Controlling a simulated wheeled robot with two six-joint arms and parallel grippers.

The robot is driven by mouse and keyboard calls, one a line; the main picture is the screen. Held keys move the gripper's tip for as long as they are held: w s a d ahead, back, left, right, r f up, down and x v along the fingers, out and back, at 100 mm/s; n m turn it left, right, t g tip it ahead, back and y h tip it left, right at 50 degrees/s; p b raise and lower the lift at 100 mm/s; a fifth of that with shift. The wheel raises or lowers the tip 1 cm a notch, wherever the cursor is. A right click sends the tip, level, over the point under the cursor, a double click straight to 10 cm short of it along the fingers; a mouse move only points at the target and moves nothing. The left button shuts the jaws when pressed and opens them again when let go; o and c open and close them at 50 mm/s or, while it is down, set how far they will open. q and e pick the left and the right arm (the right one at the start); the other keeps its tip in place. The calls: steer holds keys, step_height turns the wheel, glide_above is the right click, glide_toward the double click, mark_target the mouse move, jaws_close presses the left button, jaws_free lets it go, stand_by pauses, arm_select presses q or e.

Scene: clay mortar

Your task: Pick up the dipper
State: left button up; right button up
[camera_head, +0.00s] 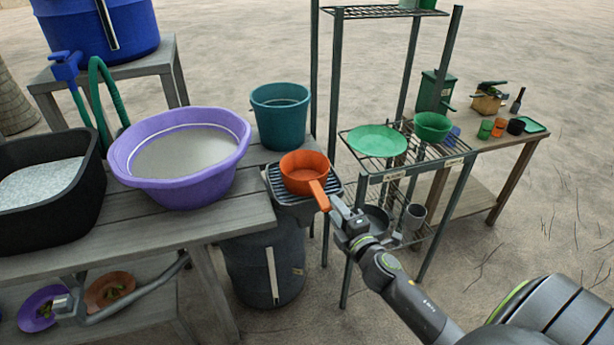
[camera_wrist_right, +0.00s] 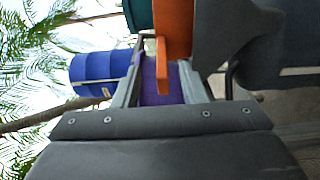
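The dipper (camera_head: 304,174) is an orange round pan with a straight handle, resting on a dark slatted drain rack at the right end of the wooden table. Its handle points toward the front right. My right gripper (camera_head: 338,208) is at the handle's end, coming in from the lower right. In the right wrist view, the orange handle (camera_wrist_right: 163,66) reaches between the two grey fingers, with gaps visible on both sides. The right gripper is open around the handle tip.
A purple basin (camera_head: 180,188) and a teal bucket (camera_head: 281,122) stand close beside the dipper. A dark grey bin (camera_head: 264,268) stands below the rack. A wire shelf with green bowls (camera_head: 377,139) rises just right of it. Open sandy ground lies further right.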

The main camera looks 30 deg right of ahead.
mark_target(314, 182)
steer(key=shift+w+d+f, duration=0.1)
steer(key=shift+w+d, duration=0.1)
steer(key=shift+w, duration=1.6)
steer(key=shift+w+d, duration=0.15)
steer(key=shift+w, duration=1.6)
jaws_close()
